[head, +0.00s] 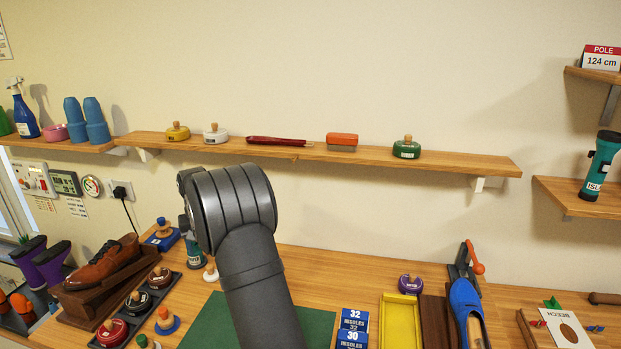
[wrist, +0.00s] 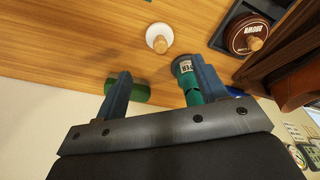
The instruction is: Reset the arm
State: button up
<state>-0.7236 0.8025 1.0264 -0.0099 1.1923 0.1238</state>
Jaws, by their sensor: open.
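My arm (head: 250,255) rises from the bottom middle of the head view and bends over the workbench. Its links hide most of my gripper there. In the wrist view my gripper (wrist: 161,66) shows two blue-grey fingers spread apart. Bare wood shows between the fingertips, and nothing is held. A teal labelled object (wrist: 187,78) stands partly behind the right finger; I cannot tell whether they touch. It also shows in the head view (head: 194,252), left of my arm. A green object (wrist: 130,93) is partly hidden behind the left finger.
A white-based wooden knob (wrist: 157,38) stands on the bench ahead of the fingers. A brown polish tin (wrist: 250,35) sits to the right in a dark tray. A wall shelf (head: 330,153) with several items runs behind my arm. A yellow tray (head: 401,320) lies right.

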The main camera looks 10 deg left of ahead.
jog(key=f, duration=0.7)
jog(key=w+f, duration=0.1)
jog(key=f, duration=0.2)
jog(key=shift+a+f, duration=0.15)
jog(key=shift+a, duration=0.2)
notch_tip(320, 180, up, 3)
jog(key=shift+r, duration=0.55)
jog(key=shift+f, duration=0.15)
